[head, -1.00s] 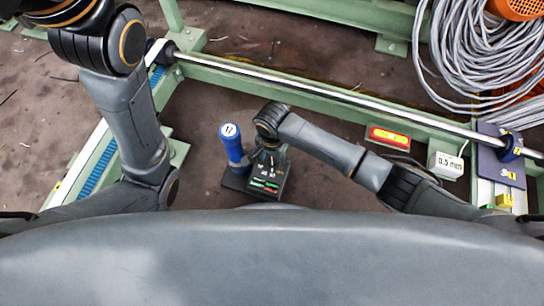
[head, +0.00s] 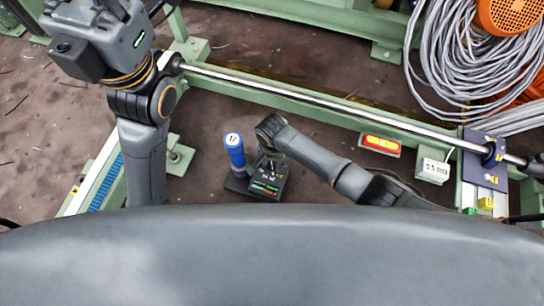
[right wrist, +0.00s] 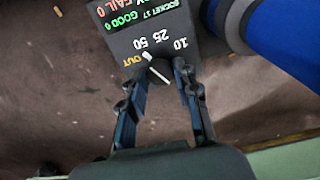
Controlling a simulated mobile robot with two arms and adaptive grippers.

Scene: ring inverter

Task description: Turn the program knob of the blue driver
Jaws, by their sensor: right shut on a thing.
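The blue driver (head: 235,152) stands upright on a dark base at the middle of the head view, with a white numbered cap. Its control box (head: 266,184) has a small lit display, and its blue body (right wrist: 285,40) shows at the right of the right wrist view. The program knob (right wrist: 153,68) shows as a white pointer line beside the marks OUT, 50, 25 and 10; its body is mostly hidden. My right gripper (right wrist: 158,80) has its fingertips on both sides of the knob, shut on it. My left gripper's fingers are not visible; only its arm shows.
A steel shaft (head: 320,98) crosses a green frame behind the driver. A lit red and yellow indicator (head: 381,143), a white readout box (head: 433,169) and a grey cable coil (head: 462,70) are at the right. Bare floor lies around the driver.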

